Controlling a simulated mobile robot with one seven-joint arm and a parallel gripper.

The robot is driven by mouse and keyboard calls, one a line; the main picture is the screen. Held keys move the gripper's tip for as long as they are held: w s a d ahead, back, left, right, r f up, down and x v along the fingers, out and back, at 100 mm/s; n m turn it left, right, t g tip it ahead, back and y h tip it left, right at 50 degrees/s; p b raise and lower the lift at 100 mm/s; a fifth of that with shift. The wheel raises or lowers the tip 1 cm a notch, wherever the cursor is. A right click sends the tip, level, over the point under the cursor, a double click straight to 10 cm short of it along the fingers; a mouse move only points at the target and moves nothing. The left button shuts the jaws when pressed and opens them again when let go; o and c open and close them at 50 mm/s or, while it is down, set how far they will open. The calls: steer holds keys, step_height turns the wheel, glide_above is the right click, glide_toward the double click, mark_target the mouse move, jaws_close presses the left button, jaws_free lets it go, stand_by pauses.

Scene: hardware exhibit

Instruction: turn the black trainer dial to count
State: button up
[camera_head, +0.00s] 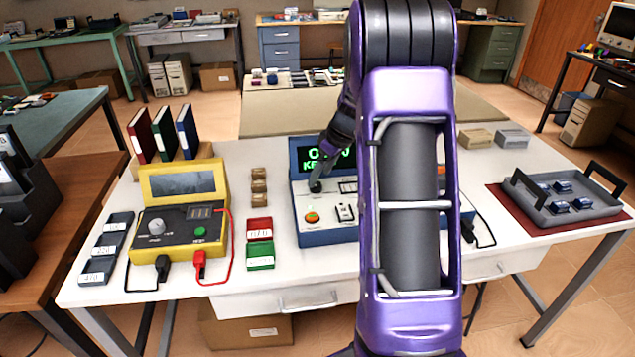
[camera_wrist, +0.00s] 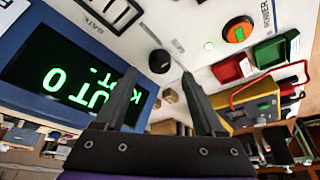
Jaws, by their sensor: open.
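The trainer is a blue-cased box with a white panel (camera_head: 330,222) and a dark display (camera_head: 308,157) with green text, partly hidden by my arm in the head view. The black dial (camera_wrist: 160,61) is a small round knob on that panel. It also shows in the head view (camera_head: 315,187), just below my gripper (camera_head: 323,170). In the wrist view my gripper (camera_wrist: 160,77) is open, with one finger on each side of the dial's line. The dial lies just beyond the fingertips; I cannot tell whether they touch it. Its pointer setting is not readable.
An orange power button (camera_head: 312,217) and a slider switch (camera_head: 345,212) sit near the dial. A yellow tester (camera_head: 207,168) with leads and red (camera_head: 259,227) and green (camera_head: 260,256) boxes stand left. A grey tray (camera_head: 580,214) is at right.

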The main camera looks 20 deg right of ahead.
mark_target(317, 185)
steer(key=shift+x, duration=1.8)
jaws_close()
